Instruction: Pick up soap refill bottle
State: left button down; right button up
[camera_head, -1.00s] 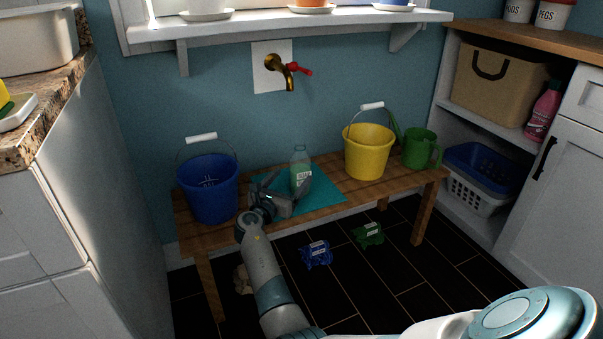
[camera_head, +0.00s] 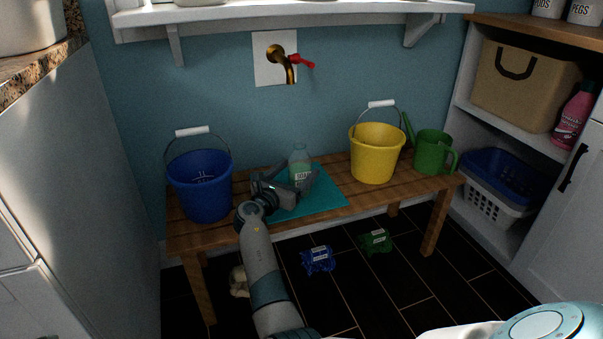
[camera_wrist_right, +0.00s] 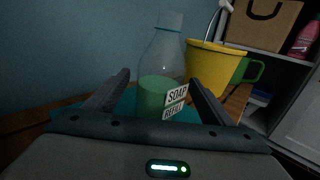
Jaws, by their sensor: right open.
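The soap refill bottle (camera_head: 299,160) is clear with green liquid and a white label. It stands upright on a teal mat (camera_head: 328,195) on the wooden bench. My right gripper (camera_head: 286,180) is open at the bottle, partly covering its lower part in the head view. In the right wrist view the bottle (camera_wrist_right: 162,75) stands between the two open fingers (camera_wrist_right: 158,95), with its label facing right. I cannot tell whether a finger touches it. My left gripper is not in view.
On the bench (camera_head: 350,192) stand a blue bucket (camera_head: 203,190) at left, and a yellow bucket (camera_head: 377,155) and green watering can (camera_head: 432,152) at right. A brass tap (camera_head: 285,62) juts from the wall above. Blue (camera_head: 318,260) and green (camera_head: 376,241) packets lie on the floor.

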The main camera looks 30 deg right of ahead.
jog(key=shift+c, duration=0.6)
jog(key=c, duration=1.3)
jog(key=shift+r, duration=0.2)
